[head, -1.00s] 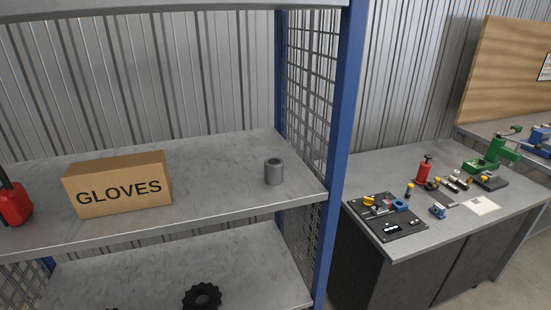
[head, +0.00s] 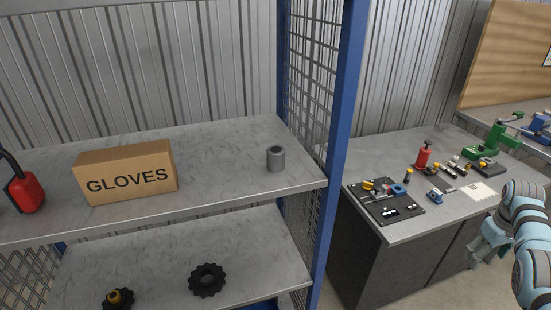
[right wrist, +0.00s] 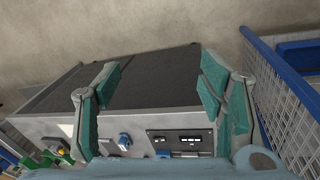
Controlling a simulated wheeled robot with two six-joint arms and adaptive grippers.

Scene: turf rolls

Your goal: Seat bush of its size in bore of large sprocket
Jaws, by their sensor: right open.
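A grey metal bush (head: 276,158) stands upright on the upper shelf near its right end. A large black toothed sprocket (head: 208,280) with an open bore lies on the lower shelf. A smaller black sprocket (head: 118,300) lies to its left with a brass-coloured piece (head: 115,296) at its middle, cut by the picture's lower edge. My right gripper (head: 480,257) hangs at the far right, in front of the workbench and well away from the shelves. In the right wrist view its two green-padded fingers (right wrist: 160,85) are wide apart with nothing between them. My left gripper is not in view.
A GLOVES box (head: 125,174) and a red can (head: 26,192) stand on the upper shelf. A blue rack post (head: 340,150) and mesh side panel separate the shelves from the workbench (head: 375,165), which holds several tools. The upper shelf is clear around the bush.

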